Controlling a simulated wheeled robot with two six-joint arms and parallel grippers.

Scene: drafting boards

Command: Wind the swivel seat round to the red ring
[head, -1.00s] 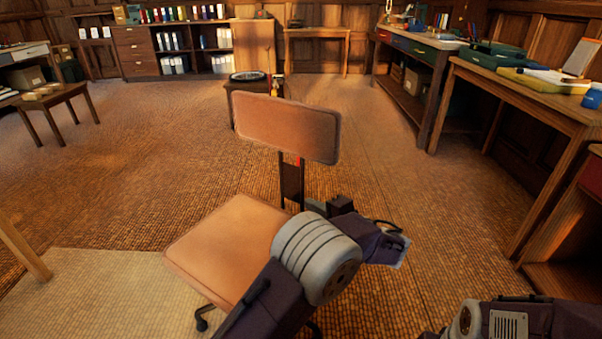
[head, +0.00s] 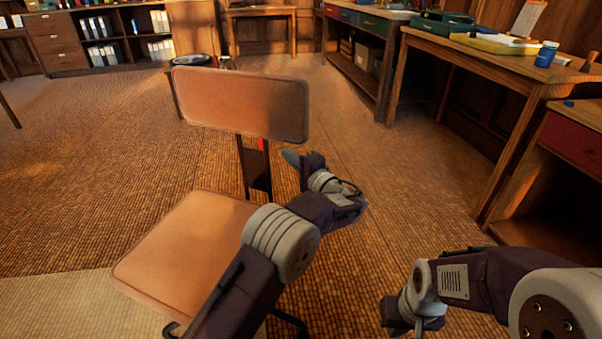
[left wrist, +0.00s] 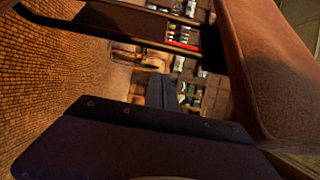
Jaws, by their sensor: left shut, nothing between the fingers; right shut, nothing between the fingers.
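The swivel seat has a tan cushion (head: 185,250) and a tan backrest (head: 240,104) on a dark upright post (head: 254,170). A small red mark (head: 262,145) shows on or just behind the post; I cannot tell whether it is the red ring. My left gripper (head: 292,159) is shut and empty, just right of the post and below the backrest. I cannot tell whether it touches the post. In the left wrist view the backrest (left wrist: 265,70) fills the right side. My right gripper (head: 392,318) is shut and empty, low, to the right of the seat.
A wooden desk (head: 500,62) and a red-drawered cabinet (head: 577,138) stand along the right. A workbench (head: 372,45) is behind them. A low stand with a round dark top (head: 195,60) is behind the backrest. Open floor (head: 90,150) lies left of the seat.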

